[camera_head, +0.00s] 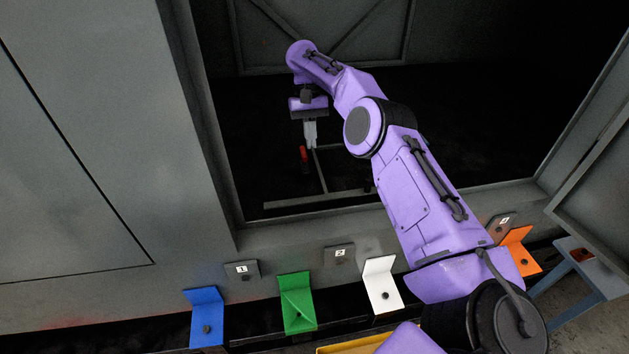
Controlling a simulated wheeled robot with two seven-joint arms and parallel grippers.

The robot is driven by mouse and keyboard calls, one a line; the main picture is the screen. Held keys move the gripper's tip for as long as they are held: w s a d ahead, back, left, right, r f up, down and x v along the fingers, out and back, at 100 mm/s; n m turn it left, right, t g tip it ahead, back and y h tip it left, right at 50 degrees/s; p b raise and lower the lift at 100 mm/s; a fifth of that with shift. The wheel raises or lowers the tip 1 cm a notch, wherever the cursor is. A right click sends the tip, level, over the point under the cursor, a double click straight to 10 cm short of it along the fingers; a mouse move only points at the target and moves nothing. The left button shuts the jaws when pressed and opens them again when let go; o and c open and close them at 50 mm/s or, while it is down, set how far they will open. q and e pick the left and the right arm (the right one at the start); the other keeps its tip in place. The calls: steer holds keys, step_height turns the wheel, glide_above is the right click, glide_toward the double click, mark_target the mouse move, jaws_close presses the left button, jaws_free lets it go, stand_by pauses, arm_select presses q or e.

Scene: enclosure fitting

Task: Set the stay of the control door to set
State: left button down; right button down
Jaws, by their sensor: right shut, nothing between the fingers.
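My right gripper (310,142) reaches into the dark open enclosure and points down, its fingers shut with nothing between them. A small red piece (304,154) is just below and left of its fingertips; I cannot tell whether they touch. A thin grey bar (320,172) runs from near the fingertips down to a grey rail (320,199) by the opening's lower edge. The bar and red piece may be the stay, but I cannot tell for sure, nor its setting. A door (598,190) stands open at the right. My left gripper is out of view.
A closed grey panel (85,140) fills the left. Below the opening are blue (206,310), green (297,305), white (381,280) and orange (520,253) brackets, with number tags on the sill. A blue-grey stand (580,265) is at lower right. My right arm crosses the opening.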

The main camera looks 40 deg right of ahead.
steer(key=b+x, duration=0.7)
steer(key=x, duration=0.3)
steer(key=shift+f, duration=0.3)
steer(key=s, duration=0.1)
steer(key=s+a, duration=0.1)
steer(key=s+r+b, duration=0.1)
steer(key=shift+s+a, duration=0.1)
steer(key=shift+a, duration=0.3)
steer(key=shift+s+a, duration=0.1)
